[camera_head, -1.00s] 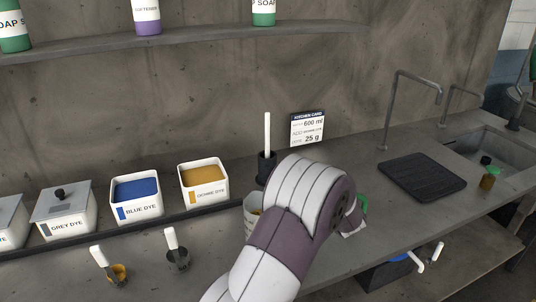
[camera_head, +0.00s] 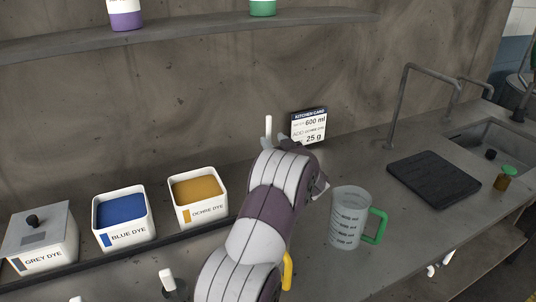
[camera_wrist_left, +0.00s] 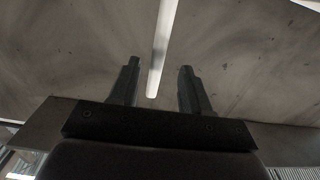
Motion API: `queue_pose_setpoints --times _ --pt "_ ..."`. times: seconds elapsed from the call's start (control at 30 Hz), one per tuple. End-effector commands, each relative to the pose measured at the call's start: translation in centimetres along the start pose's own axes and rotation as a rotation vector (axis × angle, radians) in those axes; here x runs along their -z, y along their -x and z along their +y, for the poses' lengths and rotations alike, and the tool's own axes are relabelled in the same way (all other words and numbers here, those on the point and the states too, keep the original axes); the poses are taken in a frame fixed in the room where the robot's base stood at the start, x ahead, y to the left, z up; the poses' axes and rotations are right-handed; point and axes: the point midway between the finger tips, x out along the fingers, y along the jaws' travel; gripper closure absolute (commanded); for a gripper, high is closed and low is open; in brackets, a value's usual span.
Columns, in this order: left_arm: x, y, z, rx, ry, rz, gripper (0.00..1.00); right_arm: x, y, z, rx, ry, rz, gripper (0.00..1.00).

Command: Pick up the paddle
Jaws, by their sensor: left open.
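The paddle's white handle (camera_head: 268,127) stands upright near the back wall, left of the recipe card. Its lower part is hidden behind my left arm. My left gripper (camera_head: 276,144) is at the handle, mostly hidden by its own wrist. In the left wrist view the gripper (camera_wrist_left: 159,75) is open, and the white handle (camera_wrist_left: 163,45) shows in the gap between the two fingers, touching neither visibly.
A measuring jug (camera_head: 349,218) with a green handle stands right of my arm. Ochre dye (camera_head: 199,199), blue dye (camera_head: 123,219) and grey dye (camera_head: 39,240) tubs line the left. A black mat (camera_head: 434,179) and a sink (camera_head: 492,143) are at the right. A recipe card (camera_head: 309,126) leans behind.

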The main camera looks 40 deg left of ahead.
Motion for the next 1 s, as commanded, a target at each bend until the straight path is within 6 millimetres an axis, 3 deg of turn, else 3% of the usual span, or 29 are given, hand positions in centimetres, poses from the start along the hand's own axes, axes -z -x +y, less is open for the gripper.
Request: queue_pose_setpoints --times 0.23,0.5,0.63,0.67,1.0 --pt "-0.3 -4.3 0.3 0.002 0.0 -0.001 0.52 0.2 1.3 0.0 0.0 0.0 0.0 0.47" --pt "-0.4 -4.9 0.3 0.0 0.0 0.0 0.52 0.1 1.2 0.0 0.0 0.0 0.0 0.47" --pt "-0.4 -4.8 0.3 0.0 0.0 0.0 0.94 0.1 1.2 0.0 0.0 0.0 0.0 0.47" --pt "-0.4 -4.8 0.3 0.0 0.0 0.0 1.0 0.1 1.2 0.0 0.0 0.0 0.0 0.47" --pt "0.2 -4.8 0.3 0.0 0.001 0.001 1.0 0.1 1.2 0.0 0.0 0.0 0.0 0.47"
